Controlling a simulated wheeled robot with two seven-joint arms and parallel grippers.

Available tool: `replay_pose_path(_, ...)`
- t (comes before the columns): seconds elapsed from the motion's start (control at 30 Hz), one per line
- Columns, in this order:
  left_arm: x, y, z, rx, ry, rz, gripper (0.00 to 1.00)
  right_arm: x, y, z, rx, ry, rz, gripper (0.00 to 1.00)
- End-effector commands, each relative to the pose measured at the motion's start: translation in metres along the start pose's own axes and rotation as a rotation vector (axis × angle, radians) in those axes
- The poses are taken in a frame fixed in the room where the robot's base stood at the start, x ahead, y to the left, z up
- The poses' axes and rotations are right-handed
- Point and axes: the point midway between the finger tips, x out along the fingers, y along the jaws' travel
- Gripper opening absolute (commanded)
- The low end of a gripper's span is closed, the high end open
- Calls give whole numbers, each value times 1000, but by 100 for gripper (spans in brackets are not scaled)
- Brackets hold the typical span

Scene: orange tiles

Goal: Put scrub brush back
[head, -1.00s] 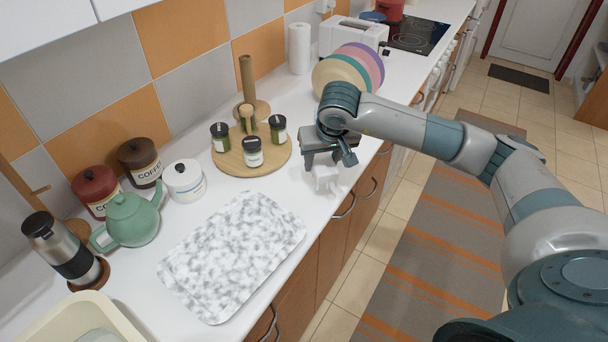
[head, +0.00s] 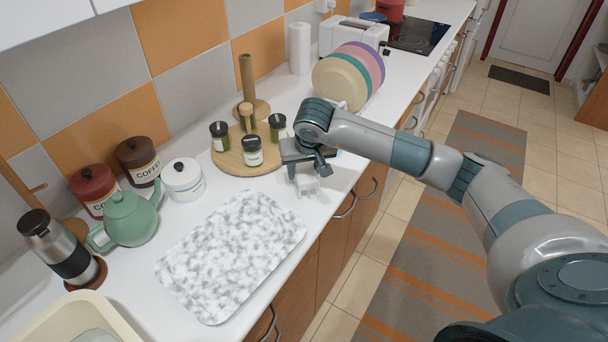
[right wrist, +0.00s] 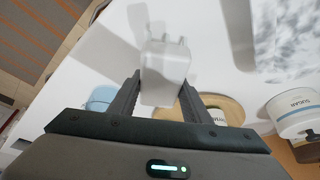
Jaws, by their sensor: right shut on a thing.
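My right gripper (head: 302,173) points down over the counter, just right of the round wooden tray. It is shut on a small white block-like object (right wrist: 165,72) with short prongs at one end. This object also shows below the gripper in the head view (head: 307,187). I cannot make out bristles, so I cannot tell whether it is the scrub brush. A light-blue round thing (right wrist: 101,98) stands beside the gripper in the right wrist view, mostly hidden behind the gripper in the head view. My left gripper is not in view.
The round wooden tray (head: 228,161) with several jars is left of the gripper. A grey-speckled board (head: 232,255) lies in front. Upright plates (head: 338,82) stand behind. A white sugar jar (head: 184,181) and teapot (head: 132,219) are at left. The counter's front edge is close on the right.

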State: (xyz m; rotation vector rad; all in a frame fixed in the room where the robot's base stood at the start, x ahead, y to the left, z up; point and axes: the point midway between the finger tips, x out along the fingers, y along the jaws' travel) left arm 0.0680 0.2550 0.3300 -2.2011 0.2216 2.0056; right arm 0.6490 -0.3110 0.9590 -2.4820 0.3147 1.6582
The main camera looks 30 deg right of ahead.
Motion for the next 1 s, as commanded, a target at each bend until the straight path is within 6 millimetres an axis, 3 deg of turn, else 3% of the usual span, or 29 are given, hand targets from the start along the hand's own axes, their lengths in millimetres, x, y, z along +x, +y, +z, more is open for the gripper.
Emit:
replay_pose_path(0.1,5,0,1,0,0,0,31,13,0,6,1,-2,0,23)
replay_pose_path(0.57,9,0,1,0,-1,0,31,17,0,7,1,0,1,23)
replay_pose_path(0.6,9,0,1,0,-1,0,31,17,0,7,1,0,1,46)
replay_pose_path(0.67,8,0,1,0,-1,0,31,16,0,7,1,0,1,60)
replay_pose_path(1.0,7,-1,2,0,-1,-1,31,16,0,6,1,0,1,62)
